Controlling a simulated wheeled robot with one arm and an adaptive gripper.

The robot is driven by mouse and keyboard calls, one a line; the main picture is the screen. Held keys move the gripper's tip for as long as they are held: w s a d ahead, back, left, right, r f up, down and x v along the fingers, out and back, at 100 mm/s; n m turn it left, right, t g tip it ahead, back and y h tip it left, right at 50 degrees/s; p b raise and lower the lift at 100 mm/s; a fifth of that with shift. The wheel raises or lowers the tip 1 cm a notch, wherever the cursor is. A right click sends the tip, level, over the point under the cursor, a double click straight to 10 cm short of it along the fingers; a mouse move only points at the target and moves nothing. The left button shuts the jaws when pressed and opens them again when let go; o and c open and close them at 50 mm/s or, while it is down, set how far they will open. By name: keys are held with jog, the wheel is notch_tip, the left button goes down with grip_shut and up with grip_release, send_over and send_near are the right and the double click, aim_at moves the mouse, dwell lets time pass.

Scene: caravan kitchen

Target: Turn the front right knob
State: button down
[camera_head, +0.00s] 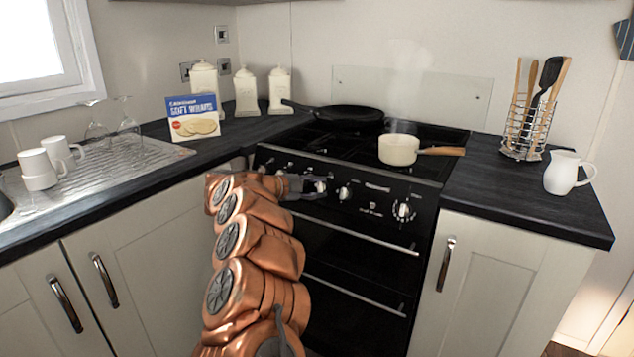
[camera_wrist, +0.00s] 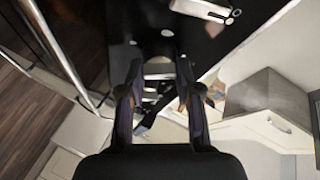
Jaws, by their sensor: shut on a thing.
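The black cooker (camera_head: 362,245) has a row of silver knobs along its front panel. My gripper (camera_head: 308,187) reaches in from the left and is shut on a knob (camera_head: 320,186) left of the panel's middle. Another knob (camera_head: 344,193) is just right of it, and a larger knob (camera_head: 404,211) sits at the right end. More knobs are to the left, partly behind my arm. In the wrist view both dark fingers of my gripper (camera_wrist: 160,66) show against the black panel. What lies between them is hard to make out there.
A cream saucepan (camera_head: 398,149) with a wooden handle and a black frying pan (camera_head: 345,115) stand on the hob. A utensil rack (camera_head: 524,128) and a white jug (camera_head: 565,172) are on the right worktop. Oven door handles (camera_head: 350,297) project below the panel.

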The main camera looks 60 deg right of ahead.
jog(key=m+y+p, duration=0.1)
jog(key=m, duration=0.1)
jog(key=shift+r+m, duration=0.15)
jog(key=shift+m, duration=0.15)
jog(key=shift+m+y+p, duration=0.3)
jog(key=shift+p, duration=0.05)
jog(key=c, duration=0.8)
grip_release()
jog(key=v, duration=1.2)
